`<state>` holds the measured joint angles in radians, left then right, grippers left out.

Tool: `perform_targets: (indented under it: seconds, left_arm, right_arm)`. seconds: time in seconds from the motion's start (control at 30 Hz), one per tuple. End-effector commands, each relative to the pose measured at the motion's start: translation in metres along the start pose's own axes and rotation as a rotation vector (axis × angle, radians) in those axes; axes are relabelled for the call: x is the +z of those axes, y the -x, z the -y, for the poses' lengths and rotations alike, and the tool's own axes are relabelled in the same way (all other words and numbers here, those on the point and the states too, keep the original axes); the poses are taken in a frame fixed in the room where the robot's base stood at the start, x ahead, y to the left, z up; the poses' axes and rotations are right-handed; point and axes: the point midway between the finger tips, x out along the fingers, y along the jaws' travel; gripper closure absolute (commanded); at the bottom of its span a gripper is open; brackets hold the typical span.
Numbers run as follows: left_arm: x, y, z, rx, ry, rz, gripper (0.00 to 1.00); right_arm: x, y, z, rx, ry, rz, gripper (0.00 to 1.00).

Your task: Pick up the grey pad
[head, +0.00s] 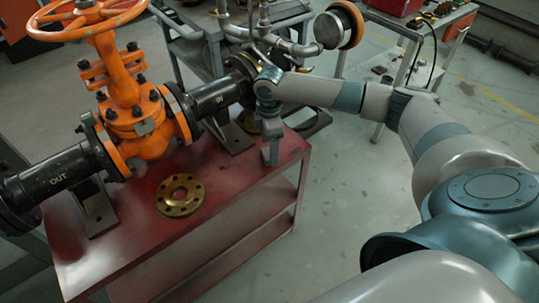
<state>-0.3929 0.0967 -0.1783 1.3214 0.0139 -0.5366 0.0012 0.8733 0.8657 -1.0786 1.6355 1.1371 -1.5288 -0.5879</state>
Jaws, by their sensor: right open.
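I cannot make out a grey pad for certain. A small grey block (145,128) shows against the front of the orange gate valve (150,110), but I cannot tell whether it is the pad. My right gripper (270,158) points down over the right end of the red table (235,190), to the right of the valve's black IN pipe (217,97). It is open, and its fingers look small and nearly edge-on. I see nothing held in it. Anything directly behind it is hidden. My left gripper is out of view.
A brass flange (169,204) lies flat on the table in front of the valve. The black OUT pipe (60,178) runs to the left. A grey cart (200,52) with metal piping (290,46) stands behind. The floor right of the table is clear.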

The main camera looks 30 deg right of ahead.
Motion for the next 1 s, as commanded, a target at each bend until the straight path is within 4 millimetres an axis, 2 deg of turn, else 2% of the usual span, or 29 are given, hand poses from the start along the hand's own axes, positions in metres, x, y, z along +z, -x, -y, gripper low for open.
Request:
perform_targets:
  seconds: [0.1, 0.2, 0.37, 0.7, 0.73, 0.77, 0.9, 1.0]
  left_arm:
    - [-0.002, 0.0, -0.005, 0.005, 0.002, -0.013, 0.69]
    - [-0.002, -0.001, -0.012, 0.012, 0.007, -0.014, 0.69]
    - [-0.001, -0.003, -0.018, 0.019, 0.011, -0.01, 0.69]
    - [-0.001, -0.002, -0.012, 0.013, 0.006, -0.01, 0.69]
    - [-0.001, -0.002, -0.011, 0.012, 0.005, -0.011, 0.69]
    - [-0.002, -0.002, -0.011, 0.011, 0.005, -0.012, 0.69]
    - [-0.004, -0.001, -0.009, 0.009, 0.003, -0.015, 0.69]
    - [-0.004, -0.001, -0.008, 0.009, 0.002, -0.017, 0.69]
  right_arm:
    - [0.0, -0.015, 0.002, -0.002, 0.001, 0.001, 0.31]
    - [0.001, -0.023, 0.001, -0.001, 0.0, 0.001, 0.31]
    - [0.001, -0.025, 0.001, 0.001, 0.001, 0.0, 0.31]
    - [0.0, -0.025, 0.001, 0.0, 0.001, 0.001, 0.31]
    - [0.0, -0.025, 0.001, 0.0, 0.001, 0.001, 0.34]
    - [0.0, -0.025, 0.001, 0.0, 0.001, 0.001, 0.41]
    - [0.0, -0.025, 0.001, 0.0, 0.001, 0.001, 0.74]
    - [0.0, -0.025, 0.001, 0.0, 0.001, 0.001, 0.79]
